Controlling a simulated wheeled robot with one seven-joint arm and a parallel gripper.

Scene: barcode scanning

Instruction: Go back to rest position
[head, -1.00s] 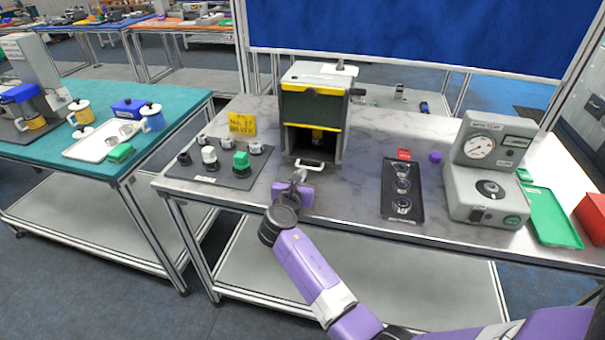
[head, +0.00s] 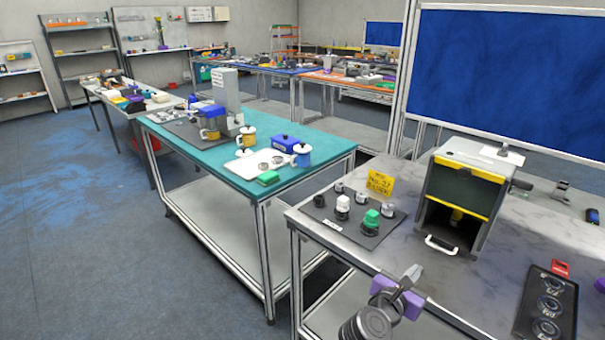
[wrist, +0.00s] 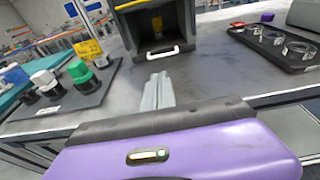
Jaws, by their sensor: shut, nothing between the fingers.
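My gripper (head: 410,277) is shut and empty at the front edge of the grey marble-topped table (head: 450,282), near the lower middle of the head view. In the wrist view its closed fingers (wrist: 158,88) point at a grey box with a yellow top edge and an open front. The box (head: 462,190) stands on the table with a white handle (head: 441,245) at its front. The gripper is apart from the box and handle.
A dark mat (head: 338,218) with several black, white and green knobs lies left of the box, by a yellow sign (head: 380,183). A black tray (head: 548,305) with round glass pieces is at the right.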

